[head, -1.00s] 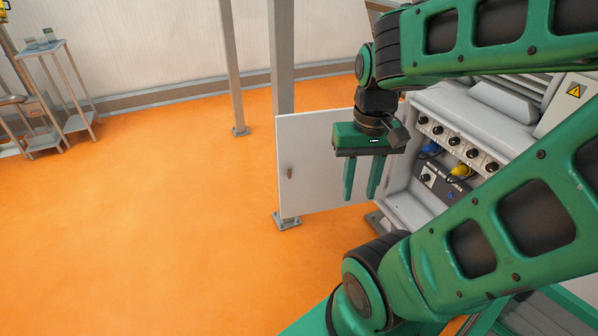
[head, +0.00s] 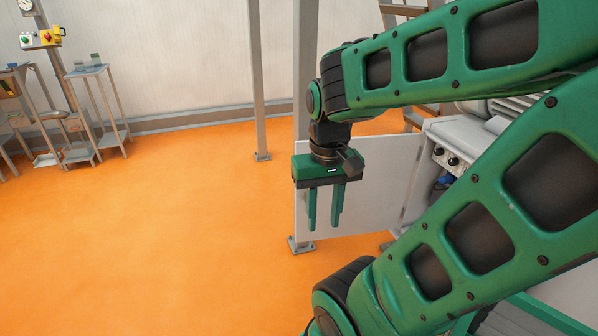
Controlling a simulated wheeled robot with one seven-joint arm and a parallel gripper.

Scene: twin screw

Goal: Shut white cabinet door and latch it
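The white cabinet door (head: 375,185) stands wide open, swung out to the left of the white cabinet (head: 468,138). My gripper (head: 324,229) points down in front of the door's left part, with its two green fingers apart and nothing between them. Whether it touches the door cannot be told. The latch on the door is hidden behind my gripper. My arm covers most of the cabinet's front.
A grey post (head: 304,60) stands just behind the door's left edge, and another post (head: 257,90) stands further left. Small tables (head: 100,105) and a control box (head: 40,39) are at the far left. The orange floor (head: 150,230) to the left is clear.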

